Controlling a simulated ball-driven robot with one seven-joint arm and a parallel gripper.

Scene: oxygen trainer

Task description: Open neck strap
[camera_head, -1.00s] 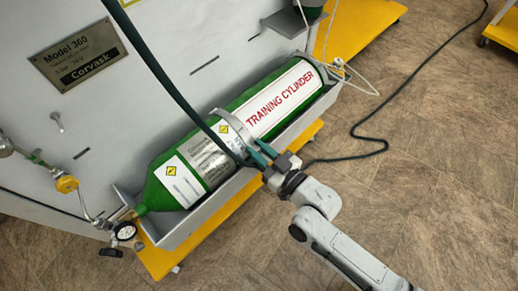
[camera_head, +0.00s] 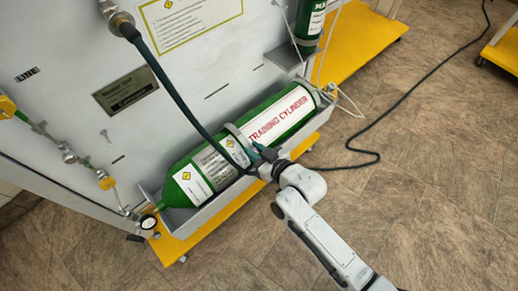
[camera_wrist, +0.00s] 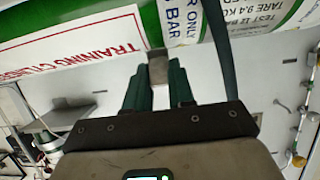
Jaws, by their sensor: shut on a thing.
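A green cylinder with a "TRAINING CYLINDER" label (camera_head: 285,112) lies in a grey metal cradle along the panel's foot. A grey strap (camera_head: 238,136) goes over the cylinder near its middle. My gripper (camera_head: 259,153) is at the strap's floor-side end. In the wrist view, its dark green fingers are shut on a small grey metal piece (camera_wrist: 158,67) beside the cylinder, which looks like the strap's end. The fingertips hide part of it. I cannot tell whether the strap is loose from the cradle.
A dark hose (camera_head: 168,75) hangs from the panel and passes over the cylinder by the strap. A gauge (camera_head: 148,222) sits at the cylinder's left end. A yellow base (camera_head: 200,232) runs under the cradle.

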